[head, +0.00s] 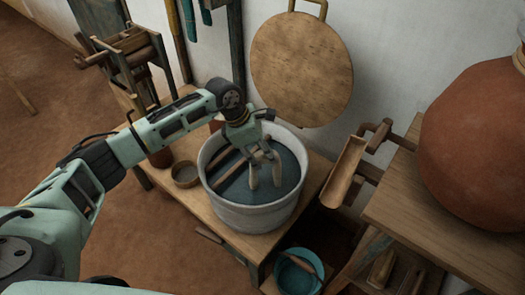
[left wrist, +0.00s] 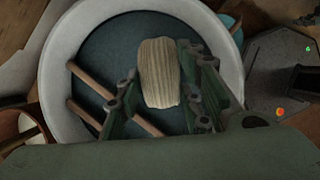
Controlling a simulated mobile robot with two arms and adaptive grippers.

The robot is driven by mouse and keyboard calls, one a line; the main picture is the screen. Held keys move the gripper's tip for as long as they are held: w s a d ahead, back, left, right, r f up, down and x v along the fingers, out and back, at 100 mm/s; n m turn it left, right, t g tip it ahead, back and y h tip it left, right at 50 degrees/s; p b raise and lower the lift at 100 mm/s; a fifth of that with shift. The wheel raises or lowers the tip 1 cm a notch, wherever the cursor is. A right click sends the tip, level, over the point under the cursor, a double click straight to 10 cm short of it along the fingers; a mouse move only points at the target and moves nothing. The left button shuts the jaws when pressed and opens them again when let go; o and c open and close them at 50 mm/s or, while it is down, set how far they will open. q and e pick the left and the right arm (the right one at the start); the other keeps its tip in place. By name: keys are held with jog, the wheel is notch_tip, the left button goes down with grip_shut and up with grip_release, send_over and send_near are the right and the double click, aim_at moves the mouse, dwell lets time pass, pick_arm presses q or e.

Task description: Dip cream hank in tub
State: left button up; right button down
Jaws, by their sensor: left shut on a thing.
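The tub (head: 255,218) is a round, pale grey vessel holding dark blue liquid, on a low wooden bench. Its pale rim also surrounds the left wrist view (left wrist: 48,75). My left gripper (head: 264,178) points down over the tub's opening, inside the rim as seen from above. In the left wrist view, the cream hank (left wrist: 160,70), a ribbed pale bundle, sits between the fingers, which are shut on it. In the head view I cannot clearly tell the hank from the fingers. Whether it touches the liquid is unclear. My right gripper is not in view.
Wooden sticks (left wrist: 92,80) lie across the tub's left part. A small brown bowl (head: 185,174) stands left of the tub. A teal bucket (head: 297,273) is below, in front. A large clay pot (head: 478,150) stands on the right table. A round wooden board (head: 300,70) hangs behind.

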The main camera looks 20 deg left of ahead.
pick_arm(q)
jog(key=shift+f+b, duration=2)
jog(key=shift+f, duration=0.8)
jog(key=shift+r, duration=0.2)
notch_tip(320, 180, up, 23)
jog(key=p, duration=1.3)
send_over(263, 165)
jog(key=w, duration=0.2)
jog(key=shift+a+r, duration=0.1)
jog(key=shift+a, duration=0.3)
